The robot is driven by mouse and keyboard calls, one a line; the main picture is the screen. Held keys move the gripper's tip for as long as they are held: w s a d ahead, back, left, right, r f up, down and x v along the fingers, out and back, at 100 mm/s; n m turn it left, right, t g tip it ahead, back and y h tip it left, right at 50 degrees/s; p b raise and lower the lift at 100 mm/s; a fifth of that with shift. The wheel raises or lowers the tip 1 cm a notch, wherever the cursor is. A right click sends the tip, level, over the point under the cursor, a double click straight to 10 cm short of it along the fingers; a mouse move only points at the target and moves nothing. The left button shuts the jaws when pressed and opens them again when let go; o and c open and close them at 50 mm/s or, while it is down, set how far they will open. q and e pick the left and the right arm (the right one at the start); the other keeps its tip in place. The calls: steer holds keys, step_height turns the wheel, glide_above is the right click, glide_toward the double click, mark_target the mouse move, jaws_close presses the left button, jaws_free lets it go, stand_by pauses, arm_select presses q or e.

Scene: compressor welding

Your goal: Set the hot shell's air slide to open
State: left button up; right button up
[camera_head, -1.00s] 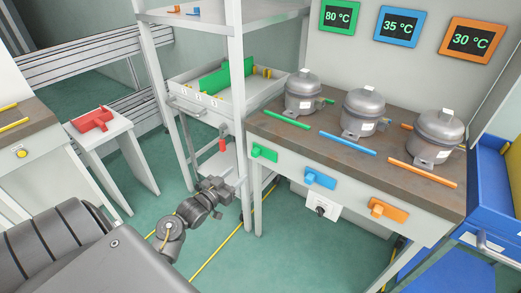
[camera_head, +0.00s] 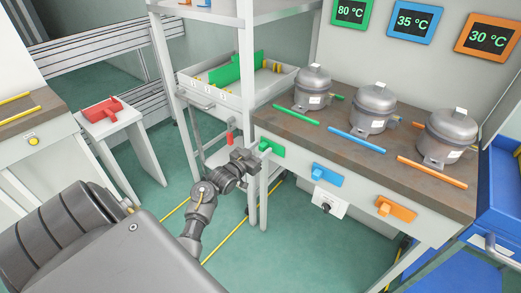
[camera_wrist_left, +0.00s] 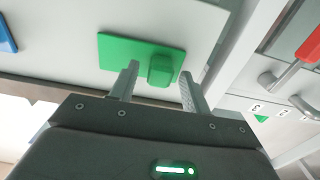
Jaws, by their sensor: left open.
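The green air slide (camera_head: 277,150), a plate with a block-shaped knob near its left end, is on the bench's front face, below the left compressor shell (camera_head: 313,86). The green sign (camera_head: 351,12) above reads 80 °C. My left gripper (camera_head: 257,158) is at the slide's left end. In the left wrist view, the open fingers (camera_wrist_left: 160,72) point at the green plate (camera_wrist_left: 120,50), with the green knob (camera_wrist_left: 160,70) between their tips. Contact with the knob cannot be told. My right gripper is not in view.
A blue slide (camera_head: 327,175) and an orange slide (camera_head: 396,210) sit farther right on the same face. A black-knobbed box (camera_head: 328,203) hangs below. A shelf post (camera_head: 246,130) and a red handle (camera_head: 230,138) stand close to my left gripper.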

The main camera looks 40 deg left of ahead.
arm_select(q)
steer(key=shift+w, duration=0.2)
jaws_close()
